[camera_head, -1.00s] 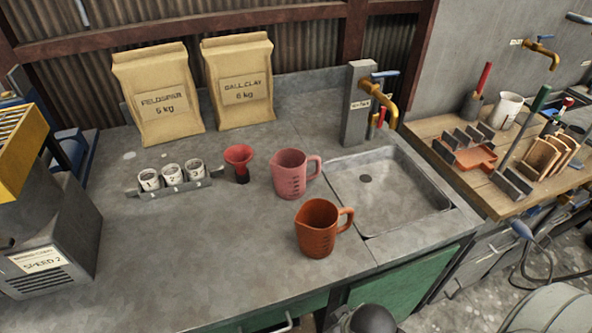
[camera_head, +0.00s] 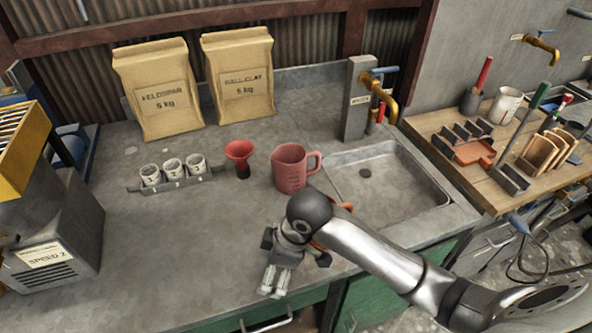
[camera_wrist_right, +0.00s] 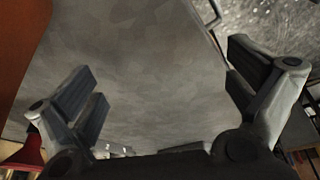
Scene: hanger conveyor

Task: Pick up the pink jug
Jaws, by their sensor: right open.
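The pink jug (camera_head: 290,168) stands upright on the grey worktop, left of the sink, with its handle to the right. My right gripper (camera_head: 275,278) is in front of it, nearer the worktop's front edge and apart from it. The gripper is open and empty; in the right wrist view its fingers (camera_wrist_right: 165,88) are spread over bare grey surface. An orange-brown jug (camera_head: 347,206) is mostly hidden behind my right arm. My left gripper is not in view.
A red funnel (camera_head: 239,157) stands just left of the pink jug. A rack of small numbered cups (camera_head: 150,186) is further left. Two paper sacks (camera_head: 158,90) stand behind. The sink (camera_head: 390,185) with a brass tap is at right. The worktop's left front is clear.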

